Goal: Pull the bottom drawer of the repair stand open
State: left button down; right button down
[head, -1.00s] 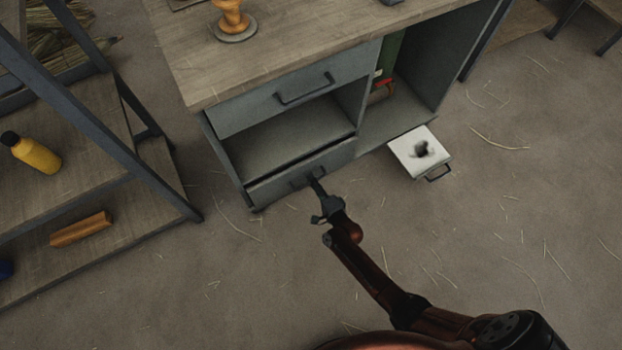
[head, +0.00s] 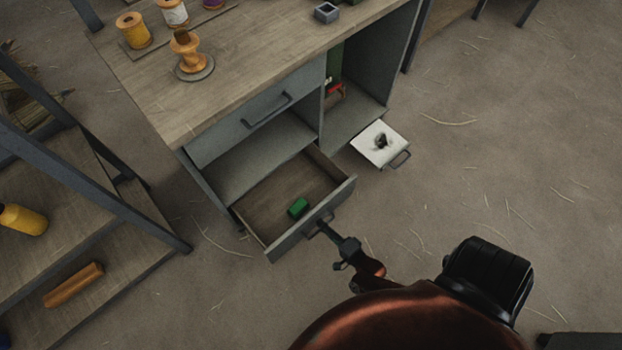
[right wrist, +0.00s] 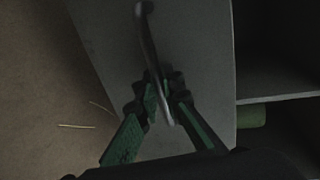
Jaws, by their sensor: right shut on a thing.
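My right gripper (head: 322,228) is at the handle of the drawer front. In the right wrist view my right gripper (right wrist: 165,112) is shut on the dark bar handle (right wrist: 148,45), with a finger on each side. The grey drawer front (right wrist: 205,60) fills the middle of that view. My left gripper is not in view.
An upper drawer (head: 258,108) of the stand is shut. A white tray with a handle (head: 380,143) lies at the right compartment's foot. A shelf rack (head: 100,215) with a yellow bottle stands on the left.

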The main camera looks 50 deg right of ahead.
jog(key=shift+f+v, duration=0.25)
jog(key=shift+v, duration=1)
jog(key=c, duration=2.1)
grip_release()
jog(key=shift+s, duration=0.1)
jog(key=v, duration=1.1)
jog(key=shift+s, duration=0.4)
